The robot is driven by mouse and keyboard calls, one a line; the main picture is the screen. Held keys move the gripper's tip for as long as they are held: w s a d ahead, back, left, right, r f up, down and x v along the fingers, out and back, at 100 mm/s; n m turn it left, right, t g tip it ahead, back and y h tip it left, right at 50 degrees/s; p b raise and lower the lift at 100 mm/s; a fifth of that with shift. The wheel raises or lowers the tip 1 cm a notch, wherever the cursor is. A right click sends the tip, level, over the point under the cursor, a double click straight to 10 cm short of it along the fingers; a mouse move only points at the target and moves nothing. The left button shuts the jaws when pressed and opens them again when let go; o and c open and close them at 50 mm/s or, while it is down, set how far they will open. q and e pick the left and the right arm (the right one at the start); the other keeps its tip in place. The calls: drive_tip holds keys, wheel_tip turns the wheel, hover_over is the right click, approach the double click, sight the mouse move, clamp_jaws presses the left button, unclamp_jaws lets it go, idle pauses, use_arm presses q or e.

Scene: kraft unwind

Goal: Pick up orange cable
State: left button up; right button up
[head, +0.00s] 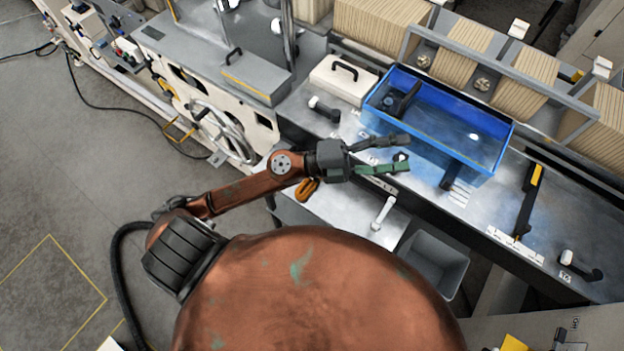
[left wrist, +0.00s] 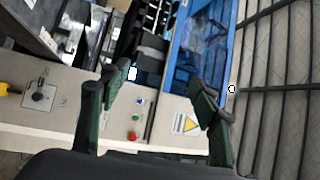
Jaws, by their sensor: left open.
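A small orange coil, which looks like the orange cable (head: 307,189), lies at the edge of the grey worktop in the head view, just below my left arm's wrist. The arm partly covers it. My left gripper (head: 404,152) is open, with its fingers apart and pointing right over the worktop, past the coil. In the left wrist view the open fingers (left wrist: 163,82) have nothing between them that they touch, and I cannot make out the orange cable there. My right gripper is not in view.
A blue crate (head: 478,171) stands beyond my left gripper. A grey bin (head: 436,262) is at the worktop's near side. A white case (head: 343,78), a white-headed tool (head: 383,213) and a black-and-yellow tool (head: 528,200) rest nearby. A button panel (left wrist: 150,120) shows in the wrist view.

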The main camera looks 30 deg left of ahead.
use_arm(q)
drive_tip(key=s+d+f+m+g, duration=0.3)
drive_tip(key=s+f+m+g, duration=0.1)
drive_tip(key=f+m+g, duration=0.1)
drive_tip(key=m+g+y, duration=0.4)
drive_tip(key=g+y, duration=0.2)
drive_tip(key=y, duration=1.1)
hover_over(302, 191)
drive_tip(key=f, duration=1.6)
drive_tip(key=d+f, duration=0.1)
drive_tip(key=f, duration=0.7)
drive_tip(key=shift+s, duration=0.3)
drive_tip(key=shift+a+f+y, duration=0.3)
drive_tip(key=shift+f, duration=0.9)
drive_tip(key=f, duration=0.1)
drive_tip(key=f+p, duration=0.1)
drive_tip(key=f, duration=0.2)
drive_tip(key=shift+w+a+f+p, duration=0.1)
drive_tip(key=shift+w+a+p, duration=0.15)
drive_tip(key=shift+p, duration=0.1)
drive_tip(key=shift+f, duration=0.55)
drive_tip(key=shift+c, duration=0.7)
